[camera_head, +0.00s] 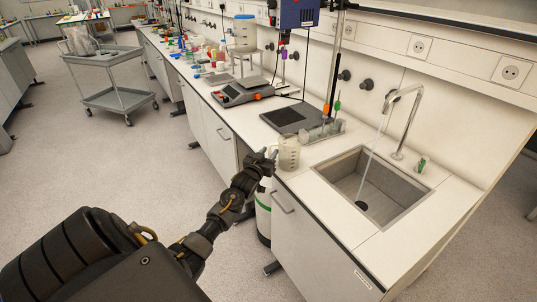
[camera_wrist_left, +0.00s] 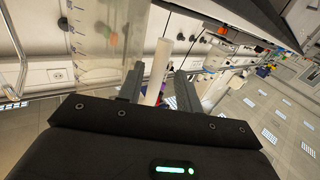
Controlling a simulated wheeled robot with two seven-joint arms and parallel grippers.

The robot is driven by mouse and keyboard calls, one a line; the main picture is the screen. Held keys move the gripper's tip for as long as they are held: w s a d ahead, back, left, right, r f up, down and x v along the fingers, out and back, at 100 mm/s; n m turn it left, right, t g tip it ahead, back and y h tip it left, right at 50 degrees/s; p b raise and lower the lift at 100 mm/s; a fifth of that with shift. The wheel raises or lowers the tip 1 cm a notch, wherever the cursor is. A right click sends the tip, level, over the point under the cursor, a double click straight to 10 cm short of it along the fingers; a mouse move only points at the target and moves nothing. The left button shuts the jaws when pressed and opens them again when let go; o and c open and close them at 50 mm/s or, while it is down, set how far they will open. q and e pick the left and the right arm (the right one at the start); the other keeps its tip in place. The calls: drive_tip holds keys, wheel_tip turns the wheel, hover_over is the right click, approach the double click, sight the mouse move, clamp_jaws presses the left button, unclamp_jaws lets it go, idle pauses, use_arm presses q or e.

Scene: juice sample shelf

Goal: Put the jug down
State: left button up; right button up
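The clear measuring jug (camera_head: 289,153) is upright by the counter's front edge, left of the sink, in the head view. Its base appears to be on the worktop. In the wrist view the jug's clear, marked wall (camera_wrist_left: 98,45) fills the upper left. My left gripper (camera_head: 270,153) is at the jug's left side. In the wrist view its two fingers (camera_wrist_left: 159,88) are apart, with a pale upright bar, apparently the jug's handle (camera_wrist_left: 157,72), between them. A gap seems to show beside the bar. My right gripper is not in view.
A sink (camera_head: 372,188) with a tap (camera_head: 402,118) and a thin stream of water lies right of the jug. A grey trolley (camera_head: 115,95) stands on the floor at left.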

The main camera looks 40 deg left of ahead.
use_arm(q)
drive_tip(key=shift+r, duration=0.1)
drive_tip(key=b+v, duration=0.1)
drive_tip(key=v, duration=1.1)
drive_tip(key=shift+b, duration=0.4)
